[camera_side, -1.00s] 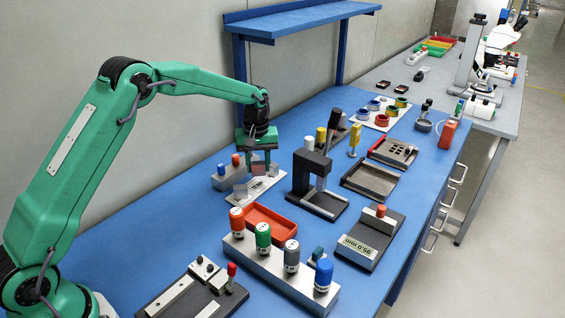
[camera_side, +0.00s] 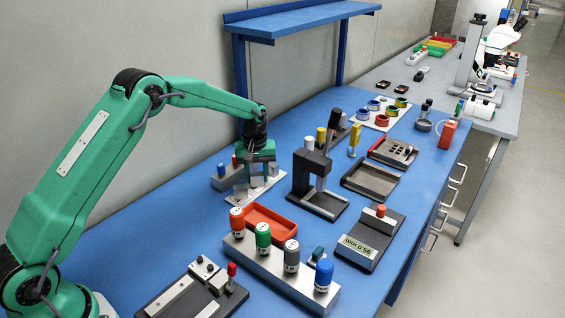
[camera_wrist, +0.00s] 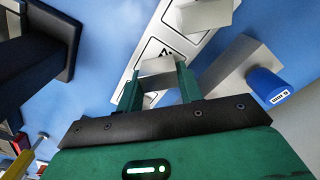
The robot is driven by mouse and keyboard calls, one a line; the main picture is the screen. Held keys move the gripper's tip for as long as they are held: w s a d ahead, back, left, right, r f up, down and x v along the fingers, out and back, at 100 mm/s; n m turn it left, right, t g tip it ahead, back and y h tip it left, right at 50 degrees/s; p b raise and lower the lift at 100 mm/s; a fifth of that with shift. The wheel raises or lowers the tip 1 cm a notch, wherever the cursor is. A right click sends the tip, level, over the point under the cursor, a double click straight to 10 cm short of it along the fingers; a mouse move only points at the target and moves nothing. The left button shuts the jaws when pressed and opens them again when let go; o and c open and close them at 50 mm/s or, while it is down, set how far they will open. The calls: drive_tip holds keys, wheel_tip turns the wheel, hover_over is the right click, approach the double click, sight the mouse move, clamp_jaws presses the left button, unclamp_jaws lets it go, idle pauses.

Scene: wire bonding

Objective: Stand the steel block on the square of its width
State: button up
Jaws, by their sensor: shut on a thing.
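My gripper (camera_side: 256,178) is shut on a steel block, low over a white marked plate (camera_side: 266,191). In the wrist view the steel block (camera_wrist: 160,68) sits between the two green fingers of my gripper (camera_wrist: 160,82). The white plate (camera_wrist: 150,45), with black outlined squares and a symbol, lies under and beyond it. I cannot tell whether the held block touches the plate. Another grey block (camera_wrist: 206,12) stands farther along the plate in the wrist view. In the side view my fingers hide much of the held block.
A grey holder (camera_wrist: 238,72) with a blue-capped piece (camera_wrist: 266,84) is close to the right of my gripper in the wrist view. A dark press-like stand (camera_side: 312,180) is to the right in the side view. A red tray (camera_side: 268,224) lies in front.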

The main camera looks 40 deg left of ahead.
sight(257, 173)
drive_tip(key=o, duration=1.3)
drive_tip(key=shift+f, duration=0.15)
drive_tip(key=shift+c, duration=0.2)
drive_tip(key=shift+r, duration=0.2)
wheel_tip(257, 173, up, 12)
